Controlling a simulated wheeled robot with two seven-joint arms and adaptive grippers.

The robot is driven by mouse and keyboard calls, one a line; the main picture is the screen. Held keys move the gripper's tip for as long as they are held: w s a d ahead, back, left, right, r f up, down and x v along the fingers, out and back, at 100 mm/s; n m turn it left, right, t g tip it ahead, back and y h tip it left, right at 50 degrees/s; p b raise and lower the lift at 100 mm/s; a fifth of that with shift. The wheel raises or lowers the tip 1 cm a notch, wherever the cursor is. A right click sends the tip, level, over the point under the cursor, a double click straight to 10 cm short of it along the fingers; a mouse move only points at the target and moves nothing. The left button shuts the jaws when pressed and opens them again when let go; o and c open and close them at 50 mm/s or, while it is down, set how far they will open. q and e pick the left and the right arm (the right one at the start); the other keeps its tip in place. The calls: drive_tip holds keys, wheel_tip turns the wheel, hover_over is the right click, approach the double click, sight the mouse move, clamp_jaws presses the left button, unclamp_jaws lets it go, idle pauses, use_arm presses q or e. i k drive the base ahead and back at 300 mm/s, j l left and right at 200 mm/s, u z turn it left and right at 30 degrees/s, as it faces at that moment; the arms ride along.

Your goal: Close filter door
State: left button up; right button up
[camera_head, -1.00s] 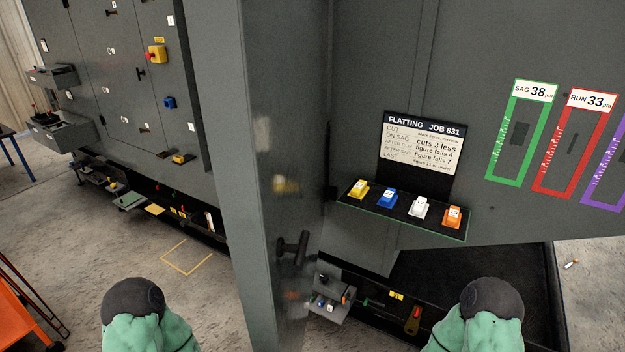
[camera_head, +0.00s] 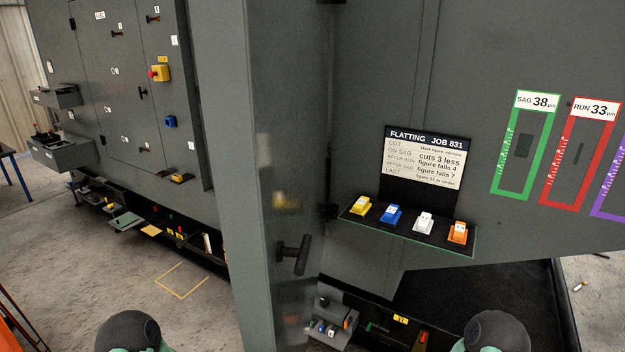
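A tall grey door (camera_head: 225,150) stands open, edge toward me, in the middle of the head view. Its inner face (camera_head: 290,130) is on the right side, with a dark T-shaped handle (camera_head: 294,254) low on it. I cannot tell from a label whether this is the filter door. Dark rounded parts of my two arms show at the bottom edge, left and right of the door. Neither gripper is in the picture, and nothing of mine touches the door.
A shelf (camera_head: 405,235) holds yellow, blue, white and orange blocks below a job sign (camera_head: 428,155). Green (camera_head: 524,145) and red (camera_head: 578,150) gauges are at right. A cabinet with a yellow-red switch (camera_head: 159,73) stands left.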

sight(263, 66)
drive_tip(key=k+l+z, duration=0.15)
drive_tip(key=l, duration=0.15)
drive_tip(key=k+l+z, duration=0.2)
drive_tip(key=l+z, duration=0.25)
drive_tip(key=i+l+z, duration=0.1)
drive_tip(key=z, duration=0.15)
